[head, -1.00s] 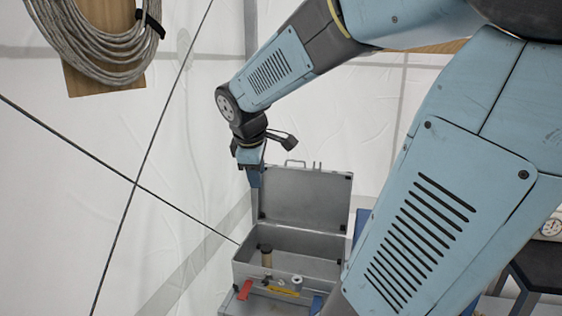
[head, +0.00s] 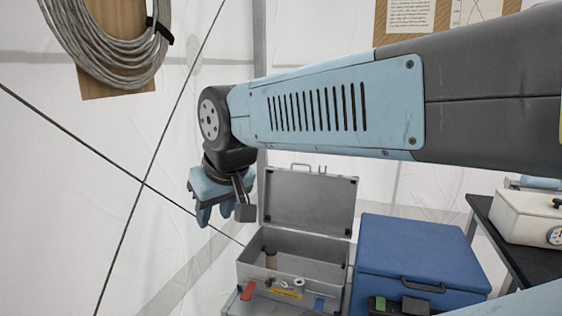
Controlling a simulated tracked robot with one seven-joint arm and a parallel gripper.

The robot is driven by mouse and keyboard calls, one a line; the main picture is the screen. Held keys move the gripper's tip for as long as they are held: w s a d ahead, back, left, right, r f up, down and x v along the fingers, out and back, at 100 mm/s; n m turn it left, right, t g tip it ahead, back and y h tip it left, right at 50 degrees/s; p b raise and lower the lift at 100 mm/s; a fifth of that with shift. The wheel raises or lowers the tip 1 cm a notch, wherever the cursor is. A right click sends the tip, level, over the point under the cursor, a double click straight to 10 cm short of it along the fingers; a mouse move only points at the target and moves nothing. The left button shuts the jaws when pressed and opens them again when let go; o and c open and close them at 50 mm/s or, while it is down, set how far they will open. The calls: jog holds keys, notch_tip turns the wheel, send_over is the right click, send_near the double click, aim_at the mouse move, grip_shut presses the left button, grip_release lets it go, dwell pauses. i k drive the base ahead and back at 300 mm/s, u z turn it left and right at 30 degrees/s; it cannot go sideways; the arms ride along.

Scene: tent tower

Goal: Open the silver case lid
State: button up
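The silver case (head: 251,274) stands at the lower middle of the head view. Its lid (head: 308,201) is open and upright at the back, leaning slightly, with a handle on its top edge. Inside the case are a tan cylinder, a white roll and a yellow item; a red piece and a blue piece hang at the front rim. My gripper (head: 215,215) hangs to the left of the lid, pointing down, apart from it in the picture.
A blue box (head: 412,250) with a black handle stands right of the case. A white device (head: 530,217) with a dial sits on a dark table further right. Dark ropes cross the white tent wall at left. A cable coil (head: 110,50) hangs at upper left.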

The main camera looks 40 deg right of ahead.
aim_at(321, 203)
jog(key=u, duration=0.5)
jog(key=i, duration=0.3)
jog(key=z, duration=1.8)
jog(key=k, duration=0.45)
jog(key=z, duration=0.25)
jog(key=i, duration=0.45)
jog(key=u, duration=0.15)
